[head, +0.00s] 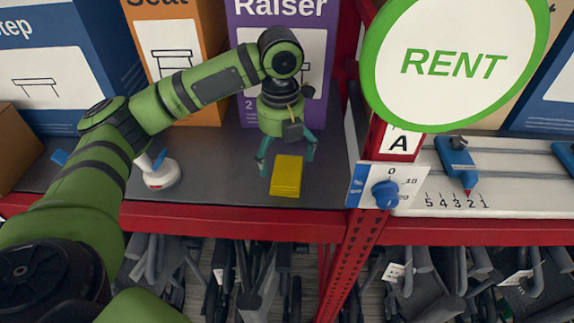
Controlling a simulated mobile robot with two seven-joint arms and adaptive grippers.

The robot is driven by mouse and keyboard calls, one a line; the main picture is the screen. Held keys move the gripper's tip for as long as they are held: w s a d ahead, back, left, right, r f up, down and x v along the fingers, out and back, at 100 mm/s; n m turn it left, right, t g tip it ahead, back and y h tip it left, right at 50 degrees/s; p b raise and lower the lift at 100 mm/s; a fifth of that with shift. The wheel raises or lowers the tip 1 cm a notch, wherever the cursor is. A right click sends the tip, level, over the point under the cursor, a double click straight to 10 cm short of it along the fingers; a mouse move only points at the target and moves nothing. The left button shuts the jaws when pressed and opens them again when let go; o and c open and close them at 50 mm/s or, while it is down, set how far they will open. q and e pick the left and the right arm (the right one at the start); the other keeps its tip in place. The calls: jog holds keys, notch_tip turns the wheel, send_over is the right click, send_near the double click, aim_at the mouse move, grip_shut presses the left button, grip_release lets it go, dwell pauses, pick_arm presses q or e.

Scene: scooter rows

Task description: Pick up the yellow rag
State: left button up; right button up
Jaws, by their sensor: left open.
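The yellow rag (286,177) lies folded in a small block on the dark grey shelf (228,183), close to the shelf's red front edge. My left gripper (287,167) is open and points down over the rag. Its two teal fingers are spread, one to the left of the rag and one at its upper right. I cannot tell how far above the shelf the fingertips are. My right gripper is not in view.
Blue, orange and purple boxes (282,70) stand behind. A white and red device (158,172) sits left of the rag. A red post with a round RENT sign (455,63) and a blue dial (385,194) rises to the right. Scooters hang below the shelf.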

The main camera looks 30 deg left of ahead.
aim_at(281, 170)
pick_arm(q)
jog(key=shift+s+f+p, duration=0.2)
jog(key=shift+f+p, duration=0.15)
jog(key=shift+f, duration=0.15)
jog(key=shift+s+f+p, duration=0.15)
jog(key=shift+f+p, duration=0.2)
jog(key=shift+f, duration=0.15)
notch_tip(281, 170, down, 2)
jog(key=shift+w+f, duration=0.1)
jog(key=shift+f, duration=0.1)
jog(key=shift+w+a+f, duration=0.1)
jog(key=shift+f, duration=0.25)
jog(key=c, duration=0.8)
jog(key=shift+r, duration=0.4)
notch_tip(281, 170, up, 9)
jog(key=shift+f+b, duration=0.2)
jog(key=shift+b, duration=0.8)
jog(key=shift+r, duration=0.4)
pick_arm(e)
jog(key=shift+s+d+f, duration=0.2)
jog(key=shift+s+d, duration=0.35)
